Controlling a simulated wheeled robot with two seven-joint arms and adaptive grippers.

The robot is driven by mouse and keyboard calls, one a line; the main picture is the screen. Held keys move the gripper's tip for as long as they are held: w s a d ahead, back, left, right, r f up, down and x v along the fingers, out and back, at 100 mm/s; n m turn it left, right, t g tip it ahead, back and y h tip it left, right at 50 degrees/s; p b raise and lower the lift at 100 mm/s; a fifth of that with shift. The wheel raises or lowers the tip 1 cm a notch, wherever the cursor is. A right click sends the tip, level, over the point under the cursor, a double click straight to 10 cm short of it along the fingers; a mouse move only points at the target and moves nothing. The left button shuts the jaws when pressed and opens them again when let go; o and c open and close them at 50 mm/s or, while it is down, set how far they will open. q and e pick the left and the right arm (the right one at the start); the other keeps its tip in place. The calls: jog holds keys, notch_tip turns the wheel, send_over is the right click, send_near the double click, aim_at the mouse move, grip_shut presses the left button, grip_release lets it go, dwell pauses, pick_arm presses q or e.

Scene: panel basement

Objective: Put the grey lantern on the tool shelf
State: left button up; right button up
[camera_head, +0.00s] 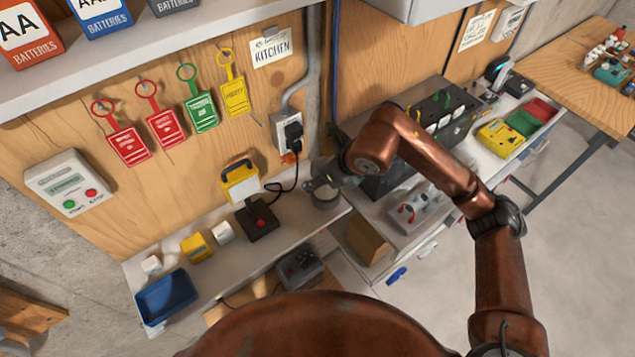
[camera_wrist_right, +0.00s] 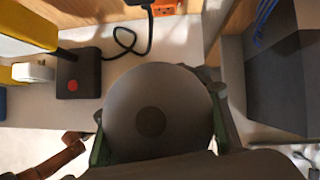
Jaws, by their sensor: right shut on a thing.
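The grey lantern (camera_head: 326,197) is a small grey round body at the right end of the low shelf (camera_head: 216,263). In the right wrist view its round grey top (camera_wrist_right: 155,105) with a darker centre disc fills the middle. My right gripper (camera_head: 325,183) is shut on the lantern, with a finger on each side. Whether the lantern's base touches the shelf is hidden. I cannot tell which surface is the tool shelf. My left gripper is not in view.
Yellow and white blocks and a blue bin (camera_head: 166,297) are further left. A dark case (camera_head: 440,120) is at the right. A shelf with battery boxes (camera_head: 101,15) overhangs above.

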jog(key=shift+w+f, duration=0.5)
jog(key=shift+f, duration=1.5)
jog(key=shift+f, duration=0.15)
grip_shut()
jog(key=o, duration=1.7)
grip_release()
jog(key=shift+d+r, duration=0.15)
jog(key=shift+r, duration=0.2)
jog(key=v, duration=1.1)
jog(key=shift+d+r, duration=0.1)
jog(key=shift+r, duration=0.1)
